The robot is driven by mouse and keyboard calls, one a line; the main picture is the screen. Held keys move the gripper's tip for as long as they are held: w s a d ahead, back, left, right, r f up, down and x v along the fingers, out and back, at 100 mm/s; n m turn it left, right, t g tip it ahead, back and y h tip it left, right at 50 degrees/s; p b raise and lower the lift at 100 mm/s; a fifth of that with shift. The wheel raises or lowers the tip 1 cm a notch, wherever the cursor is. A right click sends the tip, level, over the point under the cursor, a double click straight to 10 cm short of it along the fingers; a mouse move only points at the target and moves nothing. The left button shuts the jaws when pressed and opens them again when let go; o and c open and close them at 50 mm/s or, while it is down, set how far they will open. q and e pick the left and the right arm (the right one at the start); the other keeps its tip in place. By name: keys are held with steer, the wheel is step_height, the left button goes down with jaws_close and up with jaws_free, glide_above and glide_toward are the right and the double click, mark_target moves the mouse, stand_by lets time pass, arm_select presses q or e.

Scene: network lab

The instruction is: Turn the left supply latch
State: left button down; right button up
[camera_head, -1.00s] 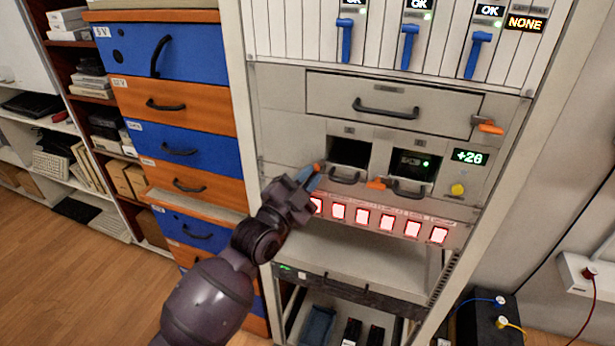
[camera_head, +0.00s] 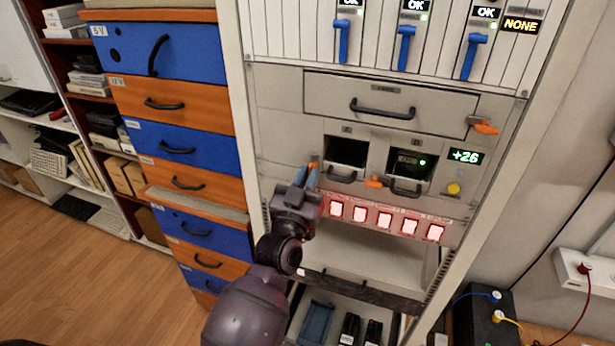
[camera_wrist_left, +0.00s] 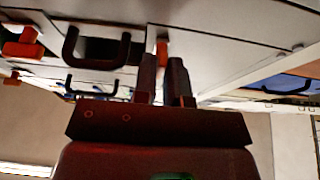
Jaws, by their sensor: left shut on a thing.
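The left supply latch (camera_head: 313,165) is a small orange piece at the left of the dark left bay (camera_head: 346,152) in the rack. My left gripper (camera_head: 307,177) is shut on it from below, its fingers pointing up and hiding much of it. In the left wrist view, a bit of orange latch (camera_wrist_left: 162,50) shows between the two fingertips (camera_wrist_left: 163,65). A second orange latch (camera_head: 373,182) lies sideways between the left bay and the right bay (camera_head: 408,164), which holds a unit with a green light. My right gripper is out of view.
A row of lit buttons (camera_head: 385,220) is just below. A drawer (camera_head: 388,97) and another orange latch (camera_head: 484,127) are above. Blue and orange drawers (camera_head: 180,140) stand at the left.

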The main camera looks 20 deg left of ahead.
arm_select(q)
steer(key=shift+n, duration=0.4)
steer(key=c, duration=1.2)
jaws_free()
steer(key=b+v, duration=0.2)
steer(key=v, duration=0.8)
steer(key=shift+s+d+f, duration=0.15)
steer(key=shift+s+f, duration=0.05)
steer(key=shift+s, duration=0.2)
